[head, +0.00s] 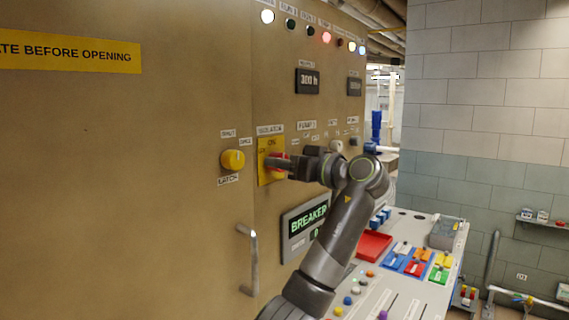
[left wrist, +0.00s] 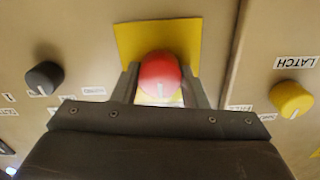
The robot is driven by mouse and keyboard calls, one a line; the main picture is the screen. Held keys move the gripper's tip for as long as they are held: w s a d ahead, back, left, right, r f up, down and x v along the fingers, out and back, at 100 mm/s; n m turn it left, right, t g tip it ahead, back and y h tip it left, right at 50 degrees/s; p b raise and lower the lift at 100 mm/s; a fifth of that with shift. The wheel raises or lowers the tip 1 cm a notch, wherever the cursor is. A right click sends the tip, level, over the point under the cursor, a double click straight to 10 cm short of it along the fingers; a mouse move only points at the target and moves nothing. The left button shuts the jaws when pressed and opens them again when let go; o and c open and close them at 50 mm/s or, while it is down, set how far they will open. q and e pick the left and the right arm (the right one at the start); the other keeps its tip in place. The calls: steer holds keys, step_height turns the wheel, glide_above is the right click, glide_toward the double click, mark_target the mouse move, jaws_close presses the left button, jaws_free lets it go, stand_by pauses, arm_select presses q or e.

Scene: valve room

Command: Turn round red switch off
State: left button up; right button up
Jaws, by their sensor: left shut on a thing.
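The round red switch (left wrist: 160,78) sits on a yellow plate (left wrist: 130,38) labelled ISOLATOR on the tan cabinet. In the head view the red switch (head: 277,161) is partly hidden by my left gripper (head: 282,164), and "ON" reads on the yellow plate (head: 269,145). In the left wrist view, the fingers of my left gripper (left wrist: 161,90) stand on both sides of the red knob and are shut on it. A white mark shows on the knob's face. My right gripper is in neither view.
A yellow LATCH knob (head: 232,160) is left of the switch, and a black knob (left wrist: 44,78) shows in the left wrist view. A cabinet door handle (head: 250,260) sticks out below. A console with a red tray (head: 374,245) and buttons stands at right.

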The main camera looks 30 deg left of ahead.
arm_select(q)
steer(key=shift+f+n+b, duration=0.1)
steer(key=shift+n+b, duration=5.95)
steer(key=shift+n, duration=2.95)
steer(key=o, duration=1)
steer(key=shift+g, duration=0.3)
steer(key=shift+c, duration=0.2)
